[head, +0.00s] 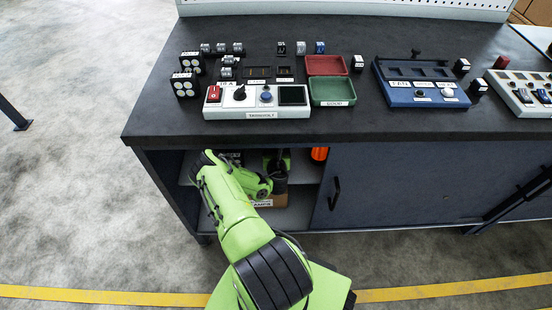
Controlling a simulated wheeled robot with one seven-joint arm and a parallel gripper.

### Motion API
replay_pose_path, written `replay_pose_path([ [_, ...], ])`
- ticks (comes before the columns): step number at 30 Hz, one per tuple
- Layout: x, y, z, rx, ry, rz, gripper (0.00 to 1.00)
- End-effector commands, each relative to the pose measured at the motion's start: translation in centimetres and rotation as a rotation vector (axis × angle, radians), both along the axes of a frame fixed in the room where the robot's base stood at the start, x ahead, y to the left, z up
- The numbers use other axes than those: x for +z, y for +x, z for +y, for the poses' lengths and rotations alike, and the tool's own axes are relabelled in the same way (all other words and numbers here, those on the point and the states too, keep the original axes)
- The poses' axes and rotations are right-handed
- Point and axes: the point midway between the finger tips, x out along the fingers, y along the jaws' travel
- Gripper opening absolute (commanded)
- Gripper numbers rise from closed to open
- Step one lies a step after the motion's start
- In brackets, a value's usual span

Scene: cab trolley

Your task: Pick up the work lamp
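An orange object (319,154), possibly the work lamp, shows just under the worktop inside the open bay of the cabinet. Only a small part of it is visible, so I cannot be sure what it is. My green arm reaches into this bay, left of the orange object. My gripper (278,160) is in the shade under the worktop, apart from the orange object in the picture. Its fingers are too small and dark to tell whether they are open, shut or holding something.
A labelled cardboard box (295,199) stands low in the bay. A dark sliding door (410,185) with a black handle closes the cabinet to the right. The worktop (340,123) above carries a control panel (225,112), a red tray (326,65), a green tray (332,91) and a blue fixture (400,98).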

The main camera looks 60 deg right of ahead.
Motion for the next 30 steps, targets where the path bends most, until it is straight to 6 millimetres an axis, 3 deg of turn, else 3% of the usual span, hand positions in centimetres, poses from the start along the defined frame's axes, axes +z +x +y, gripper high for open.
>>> replay_pose_path([
  [9, 0.8, 0.1, -0.1, 0.002, -0.004, 0.001, 0.34],
  [18, 8.2, 0.1, 0.0, 0.002, -0.004, 0.002, 0.34],
  [21, 9.7, 0.1, 0.0, 0.002, -0.003, 0.002, 0.34],
  [30, 10.1, 0.0, 0.0, 0.001, -0.003, 0.001, 0.34],
])
